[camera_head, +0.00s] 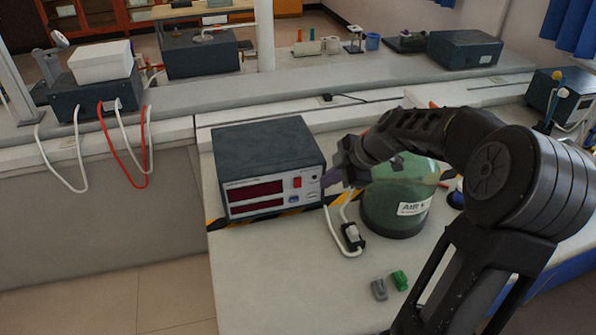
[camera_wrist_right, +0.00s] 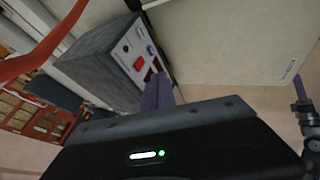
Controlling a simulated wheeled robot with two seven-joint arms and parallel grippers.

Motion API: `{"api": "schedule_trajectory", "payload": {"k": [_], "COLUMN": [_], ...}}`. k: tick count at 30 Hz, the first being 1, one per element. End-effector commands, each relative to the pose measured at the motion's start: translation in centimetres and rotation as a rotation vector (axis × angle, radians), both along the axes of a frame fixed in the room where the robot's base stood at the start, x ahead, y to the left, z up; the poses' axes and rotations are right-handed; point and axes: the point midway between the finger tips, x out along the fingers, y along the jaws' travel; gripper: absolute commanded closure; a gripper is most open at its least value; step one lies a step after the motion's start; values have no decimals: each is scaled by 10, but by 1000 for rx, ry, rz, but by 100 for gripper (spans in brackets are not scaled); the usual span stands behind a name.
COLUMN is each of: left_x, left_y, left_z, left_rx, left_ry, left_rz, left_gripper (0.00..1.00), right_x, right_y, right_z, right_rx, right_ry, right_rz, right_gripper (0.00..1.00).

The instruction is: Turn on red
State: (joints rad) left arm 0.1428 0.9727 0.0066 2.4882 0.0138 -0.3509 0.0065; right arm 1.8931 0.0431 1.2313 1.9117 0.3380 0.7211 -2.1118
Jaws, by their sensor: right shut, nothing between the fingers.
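A dark grey box device (camera_head: 268,151) with a white front panel stands on the bench. The panel holds a red switch (camera_head: 297,182), two dark red displays and a small blue part. My right gripper (camera_head: 328,180) is at the right edge of the panel, to the right of the red switch. In the right wrist view the box (camera_wrist_right: 108,62) lies beyond my purple fingers (camera_wrist_right: 158,90), and the red switch (camera_wrist_right: 151,50) shows past their tips. The fingers are shut and empty. I cannot tell whether they touch the panel. My left gripper is out of view.
Small grey (camera_head: 379,290) and green (camera_head: 399,281) objects lie on the bench. The front left bench is clear.

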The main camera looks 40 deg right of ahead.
Motion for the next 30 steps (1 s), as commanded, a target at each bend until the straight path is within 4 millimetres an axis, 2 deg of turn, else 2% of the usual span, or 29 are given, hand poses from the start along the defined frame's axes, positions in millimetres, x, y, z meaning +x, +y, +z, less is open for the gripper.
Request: {"api": "schedule_trajectory", "payload": {"k": [14, 22, 30], "left_x": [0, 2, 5], "left_y": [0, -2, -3], "left_z": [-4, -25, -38], "left_rx": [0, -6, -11], "left_ry": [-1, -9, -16], "left_rz": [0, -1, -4], "left_gripper": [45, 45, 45], "right_x": [2, 19, 48], "right_y": [1, 8, 19], "right_z": [-5, -32, -72], "right_rx": [2, 4, 6], "right_ry": [-1, -4, -2], "right_rz": [0, 4, 6], "right_gripper": [100, 100, 100]}}
